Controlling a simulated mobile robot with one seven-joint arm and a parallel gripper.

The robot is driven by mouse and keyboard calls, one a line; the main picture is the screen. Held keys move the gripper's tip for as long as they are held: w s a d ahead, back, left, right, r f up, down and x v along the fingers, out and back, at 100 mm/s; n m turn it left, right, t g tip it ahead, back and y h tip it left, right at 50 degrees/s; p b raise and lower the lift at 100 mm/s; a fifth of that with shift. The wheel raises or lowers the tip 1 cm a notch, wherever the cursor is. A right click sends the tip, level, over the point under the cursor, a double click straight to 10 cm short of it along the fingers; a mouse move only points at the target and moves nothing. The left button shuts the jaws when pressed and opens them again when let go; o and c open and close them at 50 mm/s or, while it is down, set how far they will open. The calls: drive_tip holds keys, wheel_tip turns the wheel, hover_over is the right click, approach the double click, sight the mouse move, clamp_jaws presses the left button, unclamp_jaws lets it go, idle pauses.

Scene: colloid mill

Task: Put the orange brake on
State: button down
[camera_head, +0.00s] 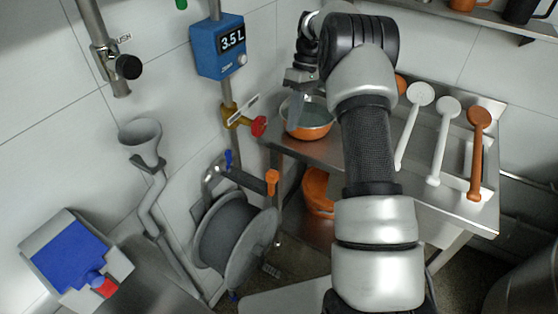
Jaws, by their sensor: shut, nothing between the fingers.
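The orange brake (272,182) is a small orange handle at the upper right of a grey reel (238,238) low on the wall. A grey bar runs from it up and left towards a small blue part (228,159). My gripper (295,112) is shut and empty. In the picture it is above and a little right of the brake, overlapping the left side of an orange bowl (318,131). It is clear of the brake. My forearm hides part of the bench behind it.
A steel bench (412,183) at the right holds white and orange ladles. A red valve knob (258,126) and blue meter (217,48) are above the reel. A grey funnel (141,140) and blue-topped machine (68,258) are at the left. An orange bucket (318,192) stands below.

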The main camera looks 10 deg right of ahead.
drive_tip(key=shift+f, duration=0.25)
approach(273, 184)
wheel_tip(273, 184, down, 5)
drive_tip(key=w, duration=0.2)
drive_tip(key=shift+d+r, duration=0.2)
drive_tip(key=shift+a+b, duration=0.1)
drive_tip(key=shift+b, duration=0.2)
